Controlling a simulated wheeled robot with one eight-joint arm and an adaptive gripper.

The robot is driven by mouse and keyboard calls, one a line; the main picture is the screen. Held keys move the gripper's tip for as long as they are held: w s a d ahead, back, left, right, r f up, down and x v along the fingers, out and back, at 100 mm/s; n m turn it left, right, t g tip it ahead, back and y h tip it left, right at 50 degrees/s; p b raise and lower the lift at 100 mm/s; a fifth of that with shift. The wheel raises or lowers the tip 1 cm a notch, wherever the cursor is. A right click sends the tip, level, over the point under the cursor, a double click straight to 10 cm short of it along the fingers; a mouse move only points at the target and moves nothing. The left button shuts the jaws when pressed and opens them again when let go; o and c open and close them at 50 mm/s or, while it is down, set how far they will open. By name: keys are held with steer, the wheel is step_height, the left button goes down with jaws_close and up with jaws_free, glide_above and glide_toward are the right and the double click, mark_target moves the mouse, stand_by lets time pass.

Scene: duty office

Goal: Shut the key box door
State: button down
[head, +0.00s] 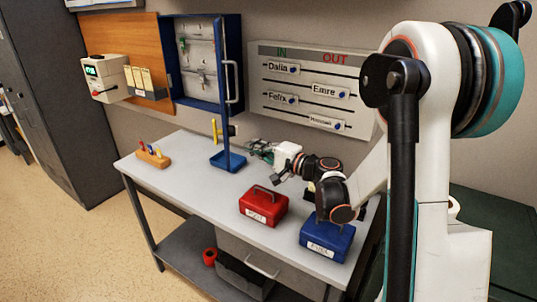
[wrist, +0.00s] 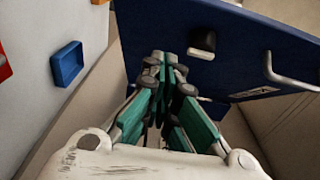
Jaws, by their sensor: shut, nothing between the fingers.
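The blue key box (head: 178,80) is fixed to the wall in the head view, with keys hanging inside. Its blue door (head: 234,50) stands open, swung out toward the room, with a pale bar handle (head: 232,82). In the wrist view the door (wrist: 235,55) fills the upper right, with the handle (wrist: 285,75) at the right. My gripper (head: 254,148) is below and right of the door, over the table. Its closed fingers (wrist: 168,66) point toward the door panel in the wrist view, with nothing between them. I cannot tell if they touch it.
The grey table (head: 190,172) below holds a blue tray (head: 228,164), a wooden block (head: 153,154) with coloured pegs, a red box (head: 263,206) and a blue box (head: 326,240). An IN/OUT board (head: 300,110) hangs to the right of the door.

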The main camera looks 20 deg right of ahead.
steer(key=shift+w+a+b, duration=0.15)
steer(key=shift+w+a, duration=0.15)
steer(key=shift+a, duration=0.75)
steer(key=shift+w+a+b, duration=0.15)
steer(key=shift+w+a, duration=0.1)
steer(key=shift+a, duration=0.75)
